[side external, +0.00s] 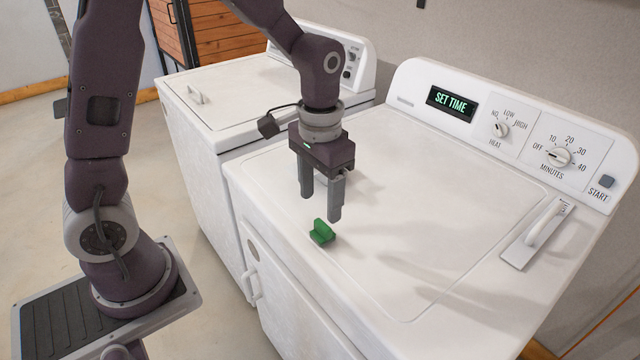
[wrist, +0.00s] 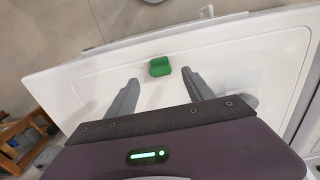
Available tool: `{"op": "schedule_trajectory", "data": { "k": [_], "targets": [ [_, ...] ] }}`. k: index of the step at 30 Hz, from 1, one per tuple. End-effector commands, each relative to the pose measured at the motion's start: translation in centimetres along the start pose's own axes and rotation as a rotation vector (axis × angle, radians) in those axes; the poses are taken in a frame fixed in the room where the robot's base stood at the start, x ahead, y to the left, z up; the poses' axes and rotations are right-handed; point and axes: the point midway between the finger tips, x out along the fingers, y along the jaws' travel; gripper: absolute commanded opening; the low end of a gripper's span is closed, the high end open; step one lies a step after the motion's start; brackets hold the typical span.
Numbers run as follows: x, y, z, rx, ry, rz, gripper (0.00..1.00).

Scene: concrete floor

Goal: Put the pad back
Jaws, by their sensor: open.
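A small green pad (side external: 321,232) lies on the white top of the dryer, near its front left part. It has a raised ridge. In the wrist view the green pad (wrist: 160,66) lies beyond the fingertips, roughly between their lines. My gripper (side external: 321,205) is open and empty, pointing down just above and behind the pad. It also shows in the wrist view (wrist: 160,80), with its two grey fingers apart. The fingers do not touch the pad.
The dryer (side external: 420,270) has a back panel with a lit "SET TIME" display (side external: 451,103) and knobs. A raised handle (side external: 541,232) sits on its right side. A second white machine (side external: 240,95) stands to the left. The dryer top around the pad is clear.

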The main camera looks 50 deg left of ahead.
Motion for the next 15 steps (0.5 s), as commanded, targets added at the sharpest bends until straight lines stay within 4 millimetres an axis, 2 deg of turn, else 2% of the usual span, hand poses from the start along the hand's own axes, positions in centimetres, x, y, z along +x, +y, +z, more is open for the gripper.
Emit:
{"op": "schedule_trajectory", "data": {
  "k": [1,4,11,13,15],
  "targets": [
    [-1.2,0.0,-0.1,0.001,0.006,0.000,0.61],
    [-3.0,0.0,-0.1,0.001,0.003,0.000,0.61],
    [-4.5,0.0,0.2,0.000,0.003,0.000,0.61],
    [-5.6,0.0,0.9,0.000,0.031,0.003,0.61],
    [-7.9,-0.1,2.7,0.000,0.094,0.008,0.61]
  ]
}}
